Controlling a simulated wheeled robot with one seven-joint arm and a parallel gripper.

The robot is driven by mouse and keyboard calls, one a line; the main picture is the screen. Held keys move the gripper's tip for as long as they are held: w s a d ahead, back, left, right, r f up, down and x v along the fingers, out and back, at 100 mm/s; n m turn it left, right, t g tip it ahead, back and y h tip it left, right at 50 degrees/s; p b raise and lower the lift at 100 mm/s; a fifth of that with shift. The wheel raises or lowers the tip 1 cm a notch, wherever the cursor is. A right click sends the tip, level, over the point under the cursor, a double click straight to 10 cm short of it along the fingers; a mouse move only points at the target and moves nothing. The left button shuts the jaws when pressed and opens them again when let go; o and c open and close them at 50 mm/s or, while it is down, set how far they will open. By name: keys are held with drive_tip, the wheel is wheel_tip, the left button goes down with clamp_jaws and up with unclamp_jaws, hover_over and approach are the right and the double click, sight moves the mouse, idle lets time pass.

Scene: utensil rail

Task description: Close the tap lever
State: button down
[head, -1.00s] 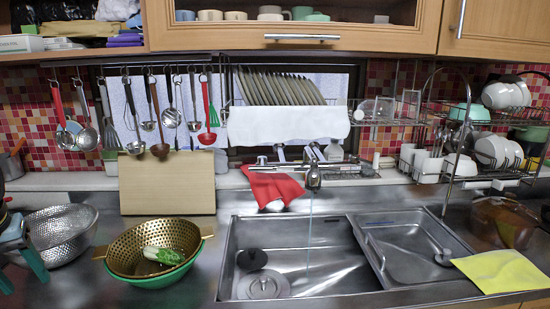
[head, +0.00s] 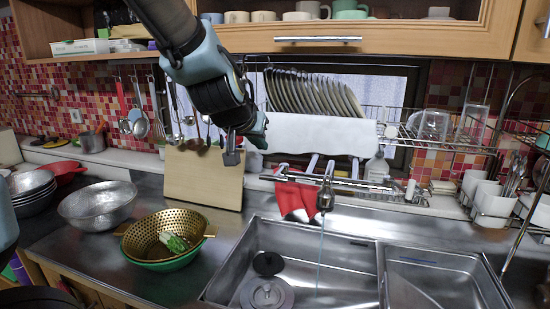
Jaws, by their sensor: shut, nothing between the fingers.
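The chrome tap (head: 326,192) stands at the back edge of the sink in the head view. A thin stream of water (head: 321,240) runs from its spout into the left basin. A lever-like part rises at the top of the tap, but its exact position is hard to tell. My gripper (head: 232,157) points downward with its fingers shut and empty. In the picture it is left of the tap and higher, in front of the cutting board's upper right corner. It appears apart from the tap.
A red cloth (head: 293,200) hangs beside the tap. A white towel (head: 320,134) hangs below the plate rack. A wooden board (head: 203,180) leans at the back. A gold colander (head: 150,232) and a steel bowl (head: 98,207) stand left of the sink (head: 225,275).

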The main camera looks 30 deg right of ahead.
drive_tip(key=b, duration=0.7)
hover_over(275, 175)
drive_tip(key=s+a, duration=0.3)
wheel_tip(275, 175, down, 8)
drive_tip(key=shift+w+d+f, duration=0.1)
drive_tip(key=shift+f, duration=0.45)
drive_tip(key=shift+w+d+f, duration=0.1)
drive_tip(key=shift+f, duration=0.45)
drive_tip(key=shift+f+b, duration=0.1)
drive_tip(key=shift+b, duration=0.25)
